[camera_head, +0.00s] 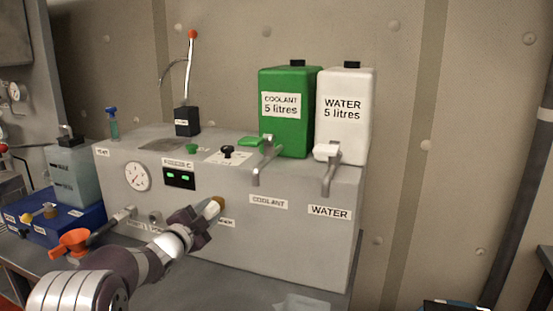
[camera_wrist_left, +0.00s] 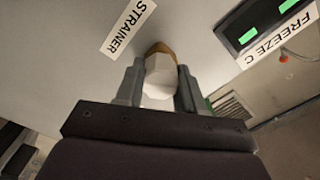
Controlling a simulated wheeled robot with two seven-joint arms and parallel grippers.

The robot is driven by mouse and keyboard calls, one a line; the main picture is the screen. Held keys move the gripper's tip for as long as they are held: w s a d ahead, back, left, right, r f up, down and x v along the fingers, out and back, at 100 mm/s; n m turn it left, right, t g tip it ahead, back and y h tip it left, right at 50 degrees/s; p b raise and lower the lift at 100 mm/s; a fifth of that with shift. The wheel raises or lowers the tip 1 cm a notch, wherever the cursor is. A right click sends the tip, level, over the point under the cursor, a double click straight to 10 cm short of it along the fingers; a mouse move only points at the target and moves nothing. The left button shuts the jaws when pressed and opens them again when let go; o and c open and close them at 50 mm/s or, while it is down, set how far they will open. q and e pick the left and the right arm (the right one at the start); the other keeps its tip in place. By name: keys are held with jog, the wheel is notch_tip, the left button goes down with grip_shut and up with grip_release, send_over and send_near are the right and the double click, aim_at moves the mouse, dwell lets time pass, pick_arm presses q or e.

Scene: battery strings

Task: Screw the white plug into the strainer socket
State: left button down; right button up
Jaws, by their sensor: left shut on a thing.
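The white plug (camera_wrist_left: 158,80) is between the two fingers of my left gripper (camera_wrist_left: 160,88) in the left wrist view. My left gripper (camera_head: 205,212) is shut on it and reaches the front face of the grey machine in the head view. The plug (camera_head: 211,208) meets a brass-coloured strainer socket (camera_head: 219,201), which also shows as a brown rim (camera_wrist_left: 159,48) in the left wrist view. How deep the plug sits cannot be told. A STRAINER label (camera_wrist_left: 129,28) is beside it. My right gripper is not in view.
The grey machine (camera_head: 290,235) carries a green coolant tank (camera_head: 288,135), a white water tank (camera_head: 345,140), taps and a gauge (camera_head: 137,176).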

pick_arm(q)
jog(key=shift+f+m+b, duration=0.2)
jog(key=shift+m+b, duration=0.2)
jog(key=shift+b, duration=0.25)
jog(key=m+b, duration=0.3)
jog(key=b, duration=0.1)
jog(key=shift+m+b, duration=0.3)
jog(key=shift+m, duration=0.1)
jog(key=shift+r+m+b, duration=0.1)
jog(key=shift+m+b, duration=0.25)
jog(key=shift+m, duration=0.15)
jog(key=shift+r, duration=0.1)
